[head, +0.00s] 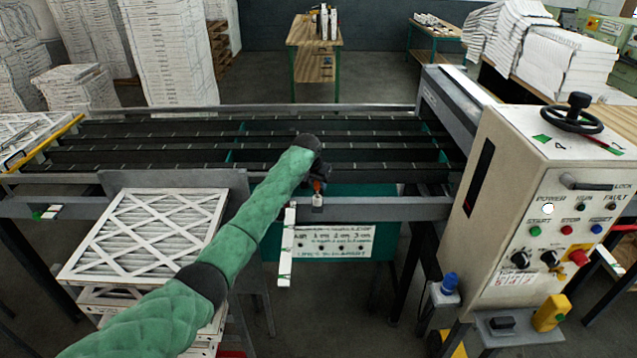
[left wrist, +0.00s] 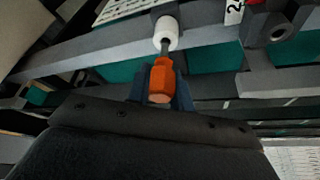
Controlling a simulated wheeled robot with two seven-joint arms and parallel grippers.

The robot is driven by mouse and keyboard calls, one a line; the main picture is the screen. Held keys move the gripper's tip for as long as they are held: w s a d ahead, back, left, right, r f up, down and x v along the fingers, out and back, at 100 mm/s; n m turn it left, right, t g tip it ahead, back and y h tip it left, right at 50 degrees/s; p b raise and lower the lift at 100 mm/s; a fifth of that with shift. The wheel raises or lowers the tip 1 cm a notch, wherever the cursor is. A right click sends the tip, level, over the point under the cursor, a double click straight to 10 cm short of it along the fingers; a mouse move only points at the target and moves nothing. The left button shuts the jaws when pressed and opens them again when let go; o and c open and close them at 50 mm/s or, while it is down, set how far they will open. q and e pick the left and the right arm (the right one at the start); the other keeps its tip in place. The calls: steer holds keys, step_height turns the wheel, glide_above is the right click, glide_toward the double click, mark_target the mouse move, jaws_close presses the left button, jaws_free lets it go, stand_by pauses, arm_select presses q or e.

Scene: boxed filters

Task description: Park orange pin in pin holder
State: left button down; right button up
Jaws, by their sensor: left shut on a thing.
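The orange pin (left wrist: 161,80) has an orange handle and a short grey shank. My left gripper (left wrist: 160,92) is shut on the handle, with one dark blue finger on each side. In the head view the pin (head: 317,186) is a small orange spot below my left gripper (head: 316,176), at the frame's front rail. The pin holder, a small white cylinder (left wrist: 167,33), sits on the rail and also shows in the head view (head: 317,200). The shank lines up with the holder's mouth and reaches it; I cannot tell how deep it sits. My right gripper is not in view.
The grey front rail (head: 400,208) runs beneath the gripper, with dark slatted conveyor bars (head: 200,140) behind it. A lettered sign (head: 335,242) hangs below. A stack of white filters (head: 150,235) stands left. A control cabinet (head: 540,190) stands right.

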mark_target(315, 182)
arm_select(q)
steer(key=shift+f+b, duration=0.5)
steer(key=shift+f, duration=1.1)
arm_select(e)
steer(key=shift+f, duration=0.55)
arm_select(q)
steer(key=c, duration=1.2)
jaws_free()
steer(key=shift+o, duration=0.2)
steer(key=shift+r, duration=0.1)
steer(key=b+v, duration=0.3)
steer(key=v, duration=0.3)
steer(key=shift+s+a+r, duration=0.1)
steer(key=shift+s, duration=0.05)
steer(key=shift+s+a+r, duration=0.1)
steer(key=shift+s+r, duration=0.1)
steer(key=shift+r, duration=0.35)
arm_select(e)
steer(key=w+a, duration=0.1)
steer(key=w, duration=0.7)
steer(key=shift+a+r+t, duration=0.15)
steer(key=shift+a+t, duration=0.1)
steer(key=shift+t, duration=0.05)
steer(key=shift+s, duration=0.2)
